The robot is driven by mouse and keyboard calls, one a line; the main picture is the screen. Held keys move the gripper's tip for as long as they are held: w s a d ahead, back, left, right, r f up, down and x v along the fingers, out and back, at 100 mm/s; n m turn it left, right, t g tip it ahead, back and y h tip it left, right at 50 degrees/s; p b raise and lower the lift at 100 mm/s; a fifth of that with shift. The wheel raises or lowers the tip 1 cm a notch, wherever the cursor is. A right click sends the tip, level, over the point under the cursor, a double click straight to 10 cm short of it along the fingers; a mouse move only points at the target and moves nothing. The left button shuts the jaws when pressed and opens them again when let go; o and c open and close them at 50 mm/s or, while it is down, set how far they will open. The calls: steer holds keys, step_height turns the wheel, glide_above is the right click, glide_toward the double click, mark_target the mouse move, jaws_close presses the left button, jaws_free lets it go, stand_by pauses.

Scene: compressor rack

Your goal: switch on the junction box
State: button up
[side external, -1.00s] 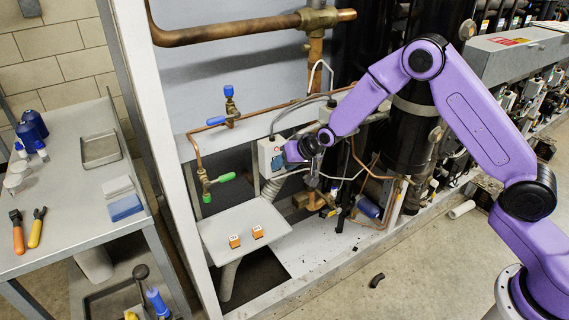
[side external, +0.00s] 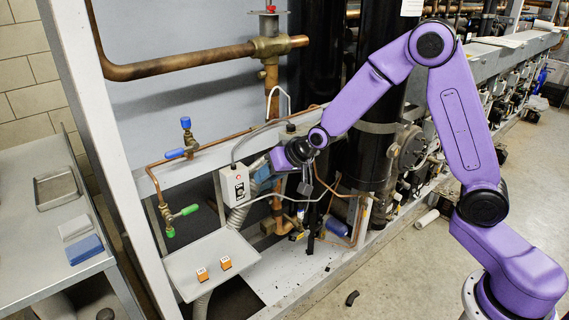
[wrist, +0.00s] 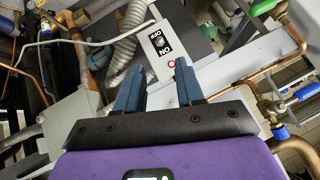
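The junction box (side external: 232,188) is a pale grey box on the frame rail, with a small dark switch panel on its front. In the wrist view the box (wrist: 180,35) appears upside down, with a black OFF/ON plate (wrist: 161,42), a small switch in it and a red ring (wrist: 171,64) beside the ON end. I cannot tell the switch position. My gripper (side external: 258,164) is just right of the box, pointing toward it. In the wrist view my gripper (wrist: 160,78) has its two blue-grey fingers apart, with nothing between them. Contact with the box is not visible.
A grey conduit (wrist: 122,60) and thin cables run close to the box. Copper pipe with a blue-handled valve (side external: 182,152) and a green-handled valve (side external: 185,211) lies left. A small shelf (side external: 192,270) below holds two orange cubes (side external: 225,262). A black cylinder stands right.

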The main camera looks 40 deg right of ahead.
steer(key=v, duration=0.6)
steer(key=shift+s, duration=0.2)
steer(key=shift+r, duration=0.15)
steer(key=s+d+n+g+h, duration=0.1)
steer(key=s+n+g, duration=0.3)
steer(key=s, duration=1.3)
steer(key=s+d+n+g+h, duration=0.1)
steer(key=s+d+n+g, duration=0.2)
steer(key=s+n, duration=0.7)
steer(key=s, duration=0.7)
steer(key=shift+s+r+g+h, duration=0.3)
steer(key=shift+s+r+g, duration=0.05)
steer(key=shift+g, duration=0.05)
